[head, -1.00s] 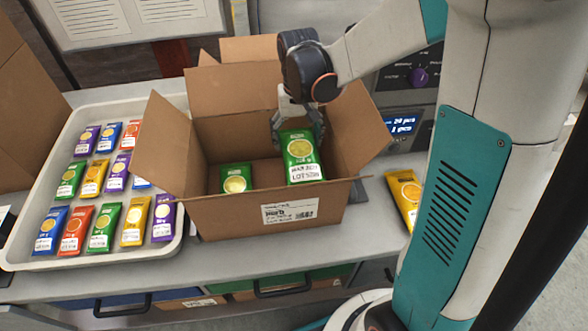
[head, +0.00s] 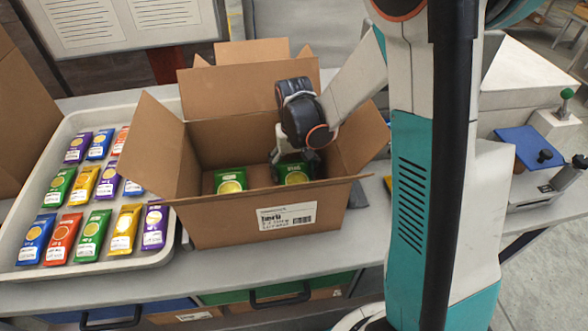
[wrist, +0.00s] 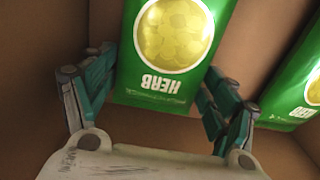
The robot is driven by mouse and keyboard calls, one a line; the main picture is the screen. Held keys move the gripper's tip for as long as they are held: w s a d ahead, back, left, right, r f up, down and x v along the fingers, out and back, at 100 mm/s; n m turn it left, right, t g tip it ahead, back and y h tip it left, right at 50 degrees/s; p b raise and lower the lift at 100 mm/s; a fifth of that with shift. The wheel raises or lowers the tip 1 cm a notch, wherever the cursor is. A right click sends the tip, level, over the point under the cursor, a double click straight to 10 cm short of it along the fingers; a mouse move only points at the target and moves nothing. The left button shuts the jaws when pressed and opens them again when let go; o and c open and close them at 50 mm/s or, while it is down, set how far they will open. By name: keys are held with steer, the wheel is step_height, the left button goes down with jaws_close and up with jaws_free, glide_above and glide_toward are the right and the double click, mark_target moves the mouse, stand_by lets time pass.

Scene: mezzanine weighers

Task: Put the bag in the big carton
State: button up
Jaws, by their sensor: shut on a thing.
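The big carton (head: 222,222) stands open on the bench with its flaps spread. My gripper (head: 296,160) reaches down inside its right part. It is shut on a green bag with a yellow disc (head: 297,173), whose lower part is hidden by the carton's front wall. In the wrist view the held bag (wrist: 150,85) reads "HERB" upside down, between the two fingers of my gripper (wrist: 160,85). A second green bag (head: 231,181) is in the carton to the left, apart from my fingers; it also shows at the right of the wrist view (wrist: 297,85).
A white tray (head: 172,240) with rows of coloured bags stands left of the carton. Another brown carton (head: 20,120) is at the far left. A board with papers (head: 130,22) is behind. A machine with a blue plate (head: 528,145) is at right.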

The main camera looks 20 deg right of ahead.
steer(key=shift+f, duration=0.15)
steer(key=o, duration=1.1)
steer(key=shift+o, duration=0.2)
step_height(320, 180, up, 12)
steer(key=p, duration=0.4)
steer(key=s+r+n+t, duration=0.1)
steer(key=s+r+t, duration=0.2)
steer(key=s+r, duration=0.3)
steer(key=s+a+r+n+t, duration=0.1)
steer(key=s+r+t, duration=0.3)
steer(key=s, duration=0.7)
step_height(320, 180, up, 2)
steer(key=shift+a+r, duration=0.1)
steer(key=shift+a, duration=0.15)
